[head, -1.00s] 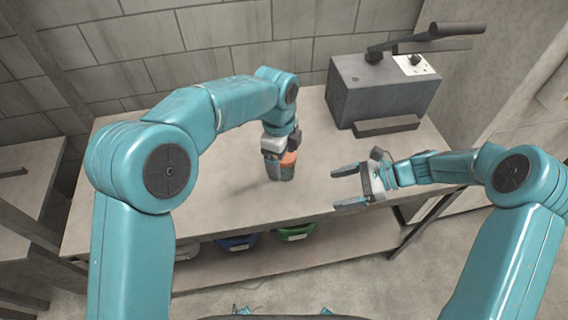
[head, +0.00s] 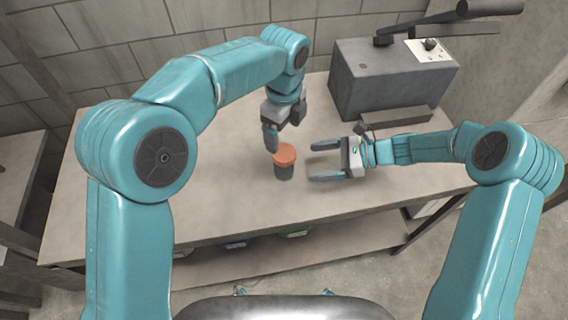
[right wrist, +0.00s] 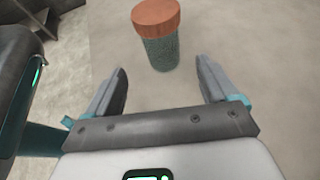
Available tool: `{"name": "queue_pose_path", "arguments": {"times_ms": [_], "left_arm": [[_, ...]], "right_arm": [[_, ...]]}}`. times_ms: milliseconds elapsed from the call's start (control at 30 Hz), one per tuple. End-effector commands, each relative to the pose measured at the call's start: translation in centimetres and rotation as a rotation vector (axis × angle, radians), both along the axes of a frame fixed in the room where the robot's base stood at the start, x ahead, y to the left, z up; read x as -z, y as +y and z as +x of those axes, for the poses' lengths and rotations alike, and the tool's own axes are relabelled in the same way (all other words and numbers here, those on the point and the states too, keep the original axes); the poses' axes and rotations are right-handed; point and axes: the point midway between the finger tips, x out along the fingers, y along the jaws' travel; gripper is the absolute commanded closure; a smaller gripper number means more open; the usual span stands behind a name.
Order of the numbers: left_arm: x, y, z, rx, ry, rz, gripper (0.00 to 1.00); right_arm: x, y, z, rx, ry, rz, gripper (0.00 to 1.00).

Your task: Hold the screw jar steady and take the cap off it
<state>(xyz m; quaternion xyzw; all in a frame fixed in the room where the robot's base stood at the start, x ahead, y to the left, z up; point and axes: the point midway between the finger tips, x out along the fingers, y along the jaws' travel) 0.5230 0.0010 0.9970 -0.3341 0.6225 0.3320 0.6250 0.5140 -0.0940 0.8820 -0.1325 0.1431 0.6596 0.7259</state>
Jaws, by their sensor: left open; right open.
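The screw jar (head: 284,173) stands upright on the workbench, a dark greenish body with an orange-brown cap (head: 285,153) on top. In the right wrist view the jar (right wrist: 161,53) and its cap (right wrist: 156,17) stand beyond the fingertips, between their lines. My left gripper (head: 270,140) points down just behind and above the jar, open and apart from the cap as far as I can see; one finger hides most of the other. My right gripper (head: 311,160) lies level to the right of the jar, open, its two fingers (right wrist: 162,72) pointing at it with a small gap.
A grey machine (head: 385,85) with a long lever stands at the back right of the workbench (head: 150,190). The bench is clear left of the jar. Bins (head: 235,244) sit on a shelf below. A block wall (head: 150,50) stands behind.

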Motion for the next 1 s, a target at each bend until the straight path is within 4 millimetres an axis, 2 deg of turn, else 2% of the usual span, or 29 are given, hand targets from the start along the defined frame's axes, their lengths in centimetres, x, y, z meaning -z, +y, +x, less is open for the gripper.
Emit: {"name": "queue_pose_path", "arguments": {"times_ms": [200,400,600,867,900,967,1000], "left_arm": [[0.0,-0.1,0.0,0.0,0.001,0.001,0.13],[0.1,-0.1,0.2,-0.001,0.001,0.001,0.13],[0.1,-0.1,0.4,-0.001,0.002,0.001,0.13],[0.1,-0.1,0.4,-0.001,0.001,0.001,0.13],[0.1,-0.1,0.4,-0.001,0.001,0.001,0.13],[0.1,-0.1,0.4,-0.001,0.001,0.001,0.13],[0.1,-0.1,0.4,-0.001,0.001,0.001,0.13]], "right_arm": [[1.9,4.5,0.4,-0.005,0.002,-0.001,0.13],[3.2,7.5,0.9,-0.003,0.001,0.0,0.13],[3.8,8.9,1.2,-0.001,0.0,-0.001,0.13],[3.8,9.0,1.3,0.0,0.0,-0.001,0.13],[3.8,9.0,1.3,0.0,0.0,-0.001,0.16],[3.8,9.0,1.3,0.0,0.0,-0.001,0.36],[3.8,9.0,1.3,0.0,0.0,-0.001,0.49]]}}
